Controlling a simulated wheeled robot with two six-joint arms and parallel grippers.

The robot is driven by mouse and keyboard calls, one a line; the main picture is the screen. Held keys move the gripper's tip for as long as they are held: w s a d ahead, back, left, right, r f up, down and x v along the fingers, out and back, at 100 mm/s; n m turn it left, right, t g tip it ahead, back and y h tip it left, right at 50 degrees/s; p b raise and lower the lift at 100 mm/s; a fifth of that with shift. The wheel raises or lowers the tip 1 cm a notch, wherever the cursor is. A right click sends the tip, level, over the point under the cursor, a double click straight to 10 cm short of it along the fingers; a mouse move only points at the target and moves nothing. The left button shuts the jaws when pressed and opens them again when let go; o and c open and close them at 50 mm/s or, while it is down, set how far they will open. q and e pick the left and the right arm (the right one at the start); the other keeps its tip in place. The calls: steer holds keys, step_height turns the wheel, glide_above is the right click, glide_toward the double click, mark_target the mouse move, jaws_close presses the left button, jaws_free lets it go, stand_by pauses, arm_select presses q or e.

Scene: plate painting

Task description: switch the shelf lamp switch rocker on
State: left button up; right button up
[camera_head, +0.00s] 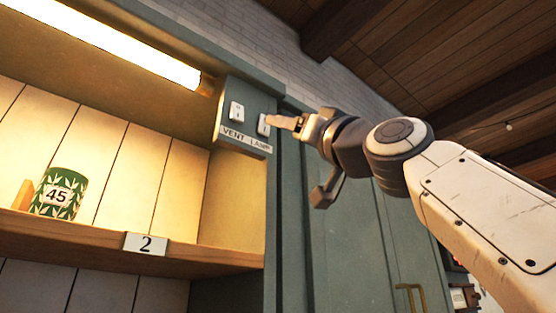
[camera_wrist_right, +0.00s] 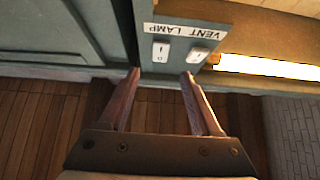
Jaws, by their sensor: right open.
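The lamp switch rocker (camera_head: 263,126) is a small white rocker above the LAMP label on the green cabinet post, partly hidden by my fingertips in the head view. In the right wrist view the lamp rocker (camera_wrist_right: 161,52) shows upside down, in line with the gap between the fingers. The vent rocker (camera_head: 237,112) sits beside it. My right gripper (camera_head: 273,122) is open and empty, with its fingertips close to the lamp rocker; contact cannot be told. The lamp strip (camera_head: 120,45) under the cabinet top glows. My left gripper is out of view.
A shelf (camera_head: 200,252) with a number 2 tag holds a green patterned cup (camera_head: 59,193) marked 45. Closed green cabinet doors (camera_head: 345,245) lie right of the post. Open room lies in front of the doors.

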arm_select(q)
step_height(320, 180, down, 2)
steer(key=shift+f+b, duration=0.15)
steer(key=shift+b, duration=0.6)
arm_select(e)
steer(key=v, duration=0.3)
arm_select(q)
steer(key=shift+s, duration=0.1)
arm_select(e)
steer(key=shift+a, duration=0.1)
